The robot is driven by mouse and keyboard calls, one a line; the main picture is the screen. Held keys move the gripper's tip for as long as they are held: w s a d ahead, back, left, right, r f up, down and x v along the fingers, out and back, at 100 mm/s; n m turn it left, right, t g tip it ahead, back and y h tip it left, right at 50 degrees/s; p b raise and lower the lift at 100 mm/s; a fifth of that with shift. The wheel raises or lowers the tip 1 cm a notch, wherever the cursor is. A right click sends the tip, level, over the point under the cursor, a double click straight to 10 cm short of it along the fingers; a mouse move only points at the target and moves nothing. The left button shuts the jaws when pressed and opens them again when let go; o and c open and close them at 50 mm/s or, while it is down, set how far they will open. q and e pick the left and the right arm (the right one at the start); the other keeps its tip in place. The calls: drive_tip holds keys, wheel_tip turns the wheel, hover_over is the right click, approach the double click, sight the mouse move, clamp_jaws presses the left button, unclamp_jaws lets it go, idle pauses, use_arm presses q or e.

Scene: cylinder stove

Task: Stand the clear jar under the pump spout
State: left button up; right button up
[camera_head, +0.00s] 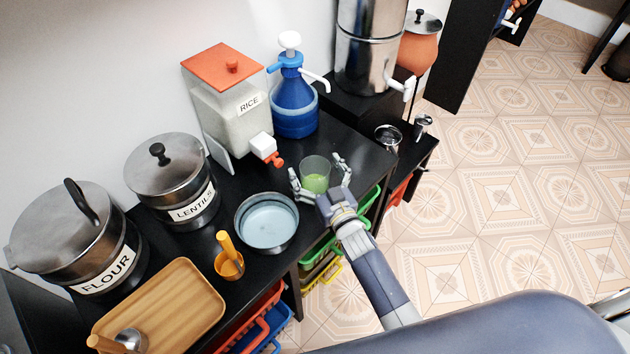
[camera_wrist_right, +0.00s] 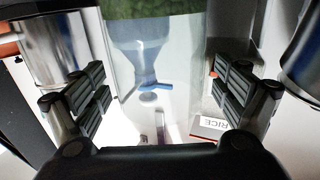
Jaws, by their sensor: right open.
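The clear jar (camera_head: 315,165) stands on the black counter near its front edge, upright, with green in its lower part. My right gripper (camera_head: 318,180) is open, with one finger on each side of the jar; gaps to the fingers show in the right wrist view (camera_wrist_right: 162,88). There the clear jar (camera_wrist_right: 190,60) fills the space between the fingers. The blue pump bottle (camera_head: 294,108) stands behind the jar near the wall. Its white spout (camera_head: 318,80) points right, toward the steel container. The pump bottle also shows through the jar in the wrist view (camera_wrist_right: 135,60). My left gripper is out of view.
The rice dispenser (camera_head: 228,110), with a white and red tap, stands left of the pump. A bowl (camera_head: 266,222) and an orange cup (camera_head: 229,265) are left of my gripper. A tall steel container (camera_head: 368,50) stands at right. Counter between jar and pump is clear.

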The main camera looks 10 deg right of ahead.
drive_tip(key=shift+r, duration=0.1)
drive_tip(key=c, duration=1.8)
